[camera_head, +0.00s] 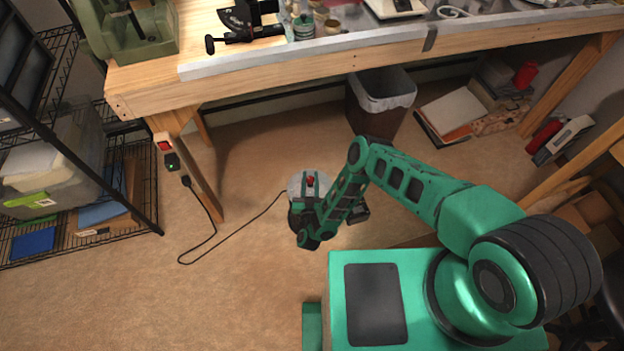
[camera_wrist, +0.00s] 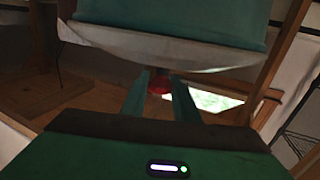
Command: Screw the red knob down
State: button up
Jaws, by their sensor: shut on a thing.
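The red knob (camera_head: 310,181) sits on top of a round, pale-topped device (camera_head: 294,186) with a dark side, standing on the floor left of my base. In the wrist view the red knob (camera_wrist: 158,87) shows between the two green fingers. My gripper (camera_head: 311,185) is shut on the knob, with a finger on each side of it. My gripper also shows in the wrist view (camera_wrist: 160,79). My gripper and forearm hide part of the device, and the knob's stem cannot be seen clearly.
A black cord (camera_head: 235,237) runs over the floor from the device to a plug near the workbench leg (camera_head: 199,175). A wooden workbench (camera_head: 330,75) stands behind, with a lined bin (camera_head: 382,92) beneath. A wire shelf (camera_head: 75,245) stands left. Floor around the device is mostly clear.

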jog(key=shift+w+d+r+h, duration=0.1)
jog(key=shift+w+r+h, duration=0.15)
jog(key=shift+h, duration=0.05)
jog(key=o, duration=1.1)
jog(key=shift+c, duration=0.2)
jog(key=shift+s, duration=0.15)
jog(key=shift+f, duration=0.1)
jog(key=shift+s, duration=0.1)
